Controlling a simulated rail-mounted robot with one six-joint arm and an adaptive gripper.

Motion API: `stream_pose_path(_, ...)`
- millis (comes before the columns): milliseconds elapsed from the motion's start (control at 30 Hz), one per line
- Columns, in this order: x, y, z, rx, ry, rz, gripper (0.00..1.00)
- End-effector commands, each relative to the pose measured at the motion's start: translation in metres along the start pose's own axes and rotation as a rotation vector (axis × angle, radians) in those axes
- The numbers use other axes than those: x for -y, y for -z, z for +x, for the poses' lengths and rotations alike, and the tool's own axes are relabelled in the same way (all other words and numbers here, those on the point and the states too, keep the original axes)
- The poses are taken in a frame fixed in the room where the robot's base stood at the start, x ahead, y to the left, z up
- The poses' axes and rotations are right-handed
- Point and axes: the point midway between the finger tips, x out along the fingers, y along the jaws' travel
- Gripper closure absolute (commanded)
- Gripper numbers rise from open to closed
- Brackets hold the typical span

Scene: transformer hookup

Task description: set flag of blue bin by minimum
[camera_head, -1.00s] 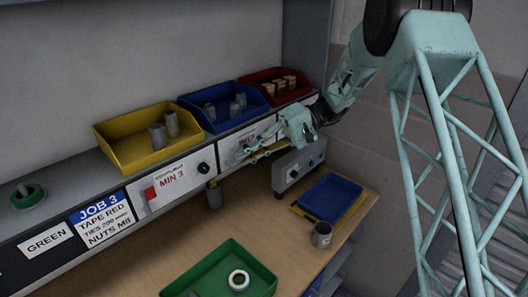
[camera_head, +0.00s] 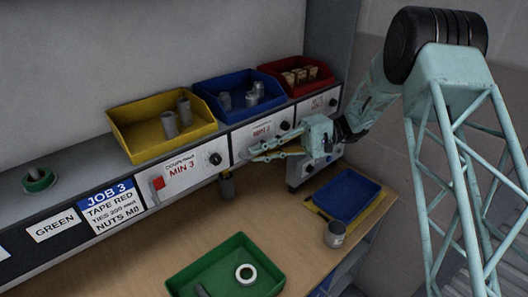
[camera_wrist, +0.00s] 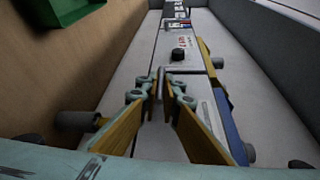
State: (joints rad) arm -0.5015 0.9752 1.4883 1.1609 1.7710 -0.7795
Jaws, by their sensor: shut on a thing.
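The blue bin (camera_head: 215,118) stands on the shelf between the yellow and red bins, with several grey cylinders in it. Below it, a white panel carries a MIN card (camera_head: 262,131), its number too small to read surely, and a dark knob (camera_head: 285,125). My gripper (camera_head: 246,156) reaches leftward along this panel, its fingertips at the panel's left end. In the wrist view, my gripper's fingers (camera_wrist: 162,88) converge and are shut on a small part at the panel face. That part is largely hidden, but its place matches the blue bin's flag.
The yellow bin (camera_head: 140,148) has a MIN 3 card (camera_head: 184,171), a red flag (camera_head: 158,184) and a knob (camera_head: 215,159). The red bin (camera_head: 327,83) is at right. A green tray (camera_head: 262,259), blue tray (camera_head: 347,193) and grey cup (camera_head: 335,235) are on the bench.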

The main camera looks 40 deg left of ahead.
Motion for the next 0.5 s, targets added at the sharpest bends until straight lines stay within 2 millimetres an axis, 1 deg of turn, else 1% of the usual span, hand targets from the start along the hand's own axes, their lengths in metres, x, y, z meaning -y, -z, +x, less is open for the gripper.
stream_pose_path(233, -0.0009, -0.0002, 0.0005, 0.001, -0.001, 0.001, 1.0)
stream_pose_path(267, -0.0009, -0.0002, 0.0005, 0.001, -0.001, 0.001, 0.94)
stream_pose_path(333, -0.0008, -0.0002, 0.0005, 0.001, -0.001, 0.001, 0.88)
stream_pose_path(500, -0.0005, -0.0001, 0.0002, 0.0, -0.001, 0.0, 0.88)
